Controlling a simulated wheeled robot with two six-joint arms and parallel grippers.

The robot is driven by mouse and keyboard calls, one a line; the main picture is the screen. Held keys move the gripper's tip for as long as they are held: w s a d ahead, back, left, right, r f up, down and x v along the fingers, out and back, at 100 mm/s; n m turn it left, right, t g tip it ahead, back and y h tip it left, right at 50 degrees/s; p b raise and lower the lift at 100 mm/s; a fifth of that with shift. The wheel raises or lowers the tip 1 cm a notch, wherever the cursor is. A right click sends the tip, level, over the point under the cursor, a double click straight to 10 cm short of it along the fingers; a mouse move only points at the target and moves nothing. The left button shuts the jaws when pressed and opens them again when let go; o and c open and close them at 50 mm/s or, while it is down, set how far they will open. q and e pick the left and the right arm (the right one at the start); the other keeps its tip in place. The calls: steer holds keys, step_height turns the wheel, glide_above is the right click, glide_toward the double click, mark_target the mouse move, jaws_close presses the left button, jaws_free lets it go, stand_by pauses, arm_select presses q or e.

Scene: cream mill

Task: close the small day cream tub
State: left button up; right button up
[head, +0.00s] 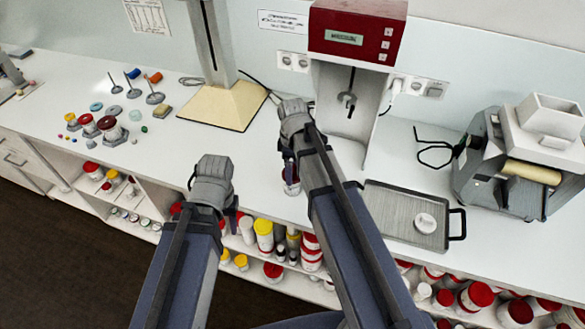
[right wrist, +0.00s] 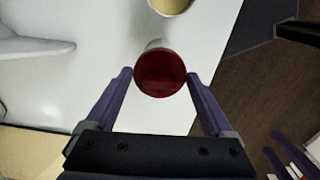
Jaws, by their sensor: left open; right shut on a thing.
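A round dark-red lid (right wrist: 160,73) is between the fingertips of my right gripper (right wrist: 160,77) in the right wrist view. A pale part shows just beyond it; I cannot tell whether this is a tub beneath. In the head view the red and white held thing (head: 292,183) shows below my right gripper (head: 289,160), near the counter's front edge. A round pale container with cream-coloured contents (right wrist: 170,5) is cut off at the top of the wrist view, apart from the lid. My left gripper (head: 213,207) is open and empty, in front of the counter.
A grey tray (head: 390,215) with a white round piece (head: 425,222) lies right of my right arm. A red-topped machine (head: 355,35) and a beige-based stand (head: 222,104) stand behind. Shelves below hold many tubs.

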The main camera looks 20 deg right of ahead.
steer(key=shift+f+b, duration=0.55)
stand_by(1.2)
stand_by(0.3)
steer(key=o, duration=1)
steer(key=shift+r, duration=0.1)
steer(key=shift+r+p, duration=2.45)
steer(key=shift+p, duration=0.1)
jaws_close()
